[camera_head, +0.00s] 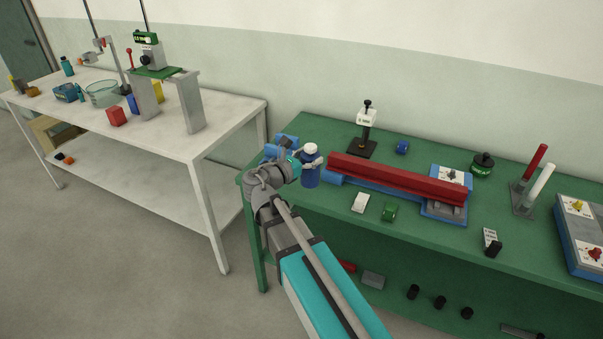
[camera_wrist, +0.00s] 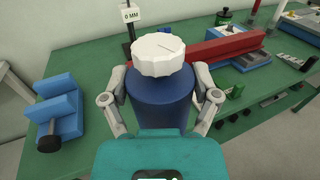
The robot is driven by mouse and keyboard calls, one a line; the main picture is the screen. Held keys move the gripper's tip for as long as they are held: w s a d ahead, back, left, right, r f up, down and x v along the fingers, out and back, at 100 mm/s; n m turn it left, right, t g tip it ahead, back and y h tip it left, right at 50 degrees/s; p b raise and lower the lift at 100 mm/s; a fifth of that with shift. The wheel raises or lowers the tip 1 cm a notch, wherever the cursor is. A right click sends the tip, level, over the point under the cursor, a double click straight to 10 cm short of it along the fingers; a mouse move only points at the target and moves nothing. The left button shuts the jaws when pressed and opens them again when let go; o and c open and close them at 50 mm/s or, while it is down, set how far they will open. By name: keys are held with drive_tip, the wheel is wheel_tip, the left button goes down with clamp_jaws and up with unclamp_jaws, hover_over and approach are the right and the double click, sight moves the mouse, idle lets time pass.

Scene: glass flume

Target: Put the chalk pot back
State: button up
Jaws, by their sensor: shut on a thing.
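The chalk pot appears to be the dark blue cylinder with a white ridged lid (camera_head: 311,171); it also fills the middle of the wrist view (camera_wrist: 160,98). It is upright at the left end of the green bench (camera_head: 312,128). My gripper (camera_head: 304,163) is shut on it, with one finger on each side of the blue body in the wrist view (camera_wrist: 160,104). The pot's base is hidden in the wrist view, and I cannot tell whether it touches the bench.
A blue notched block (camera_wrist: 60,112) stands left of the pot. A red bar (camera_head: 398,180) on a blue base lies right of it. A stand marked 0 MM (camera_head: 366,130) is behind. A white block (camera_head: 360,203) and green block (camera_head: 389,212) lie in front. A white table (camera_head: 225,125) is left.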

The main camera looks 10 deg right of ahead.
drive_tip(key=w+f+b, duration=0.8)
drive_tip(key=w, duration=0.3)
drive_tip(key=shift+w+d+f, duration=0.2)
drive_tip(key=shift+w+d, duration=0.1)
drive_tip(key=shift+w, duration=0.1)
drive_tip(key=shift+w+f+b, duration=0.2)
drive_tip(key=shift+f+b, duration=0.8)
drive_tip(key=shift+w+f+b, duration=0.2)
drive_tip(key=shift+f+b, duration=0.8)
drive_tip(key=shift+f, duration=0.15)
drive_tip(key=o, duration=1.1)
